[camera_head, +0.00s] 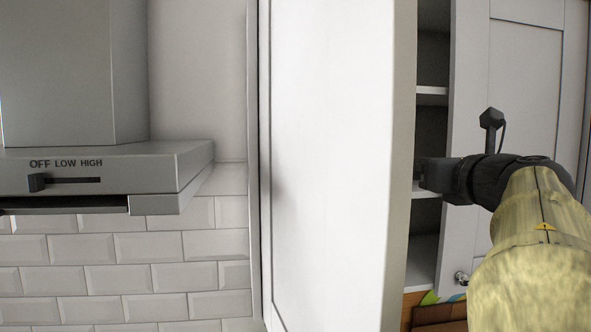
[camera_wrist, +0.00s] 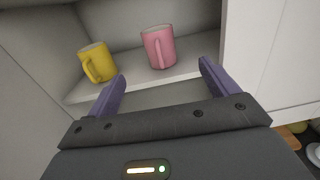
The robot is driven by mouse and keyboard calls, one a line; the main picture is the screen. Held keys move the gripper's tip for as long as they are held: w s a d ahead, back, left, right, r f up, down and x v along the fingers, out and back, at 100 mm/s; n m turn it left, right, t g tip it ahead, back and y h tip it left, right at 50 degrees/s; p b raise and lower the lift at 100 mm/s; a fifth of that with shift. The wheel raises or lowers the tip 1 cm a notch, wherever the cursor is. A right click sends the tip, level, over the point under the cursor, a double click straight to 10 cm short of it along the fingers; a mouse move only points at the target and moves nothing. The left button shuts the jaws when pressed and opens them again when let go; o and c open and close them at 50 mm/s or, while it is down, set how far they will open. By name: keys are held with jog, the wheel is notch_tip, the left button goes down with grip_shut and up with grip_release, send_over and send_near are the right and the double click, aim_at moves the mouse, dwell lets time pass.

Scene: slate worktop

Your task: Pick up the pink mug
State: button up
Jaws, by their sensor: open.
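The pink mug (camera_wrist: 160,46) stands upright on a pale cupboard shelf in the wrist view, with its handle toward me. My gripper (camera_wrist: 164,78) is open, and its two purple fingers point toward the shelf. The mug lies ahead of the gap between the fingers, apart from them, and nothing is held. In the head view my gripper (camera_head: 428,174) is at the cupboard opening, partly hidden by its own body and the wrist. No mug shows in the head view.
A yellow mug (camera_wrist: 97,63) stands left of the pink mug on the same shelf (camera_wrist: 185,72). In the head view a white cupboard door (camera_head: 330,150) stands left of the opening and another door (camera_head: 525,90) is on the right. A range hood (camera_head: 100,175) is at far left.

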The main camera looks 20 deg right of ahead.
jog(key=p+x, duration=0.5)
jog(key=x, duration=0.7)
jog(key=shift+w, duration=0.2)
jog(key=shift+f+p+x, duration=0.15)
jog(key=shift+p+x, duration=0.5)
jog(key=shift+x, duration=0.65)
jog(key=shift+f+p+x, duration=0.2)
jog(key=shift+p+x, duration=0.4)
jog(key=shift+x, duration=0.75)
jog(key=shift+a, duration=0.25)
jog(key=c, duration=1.2)
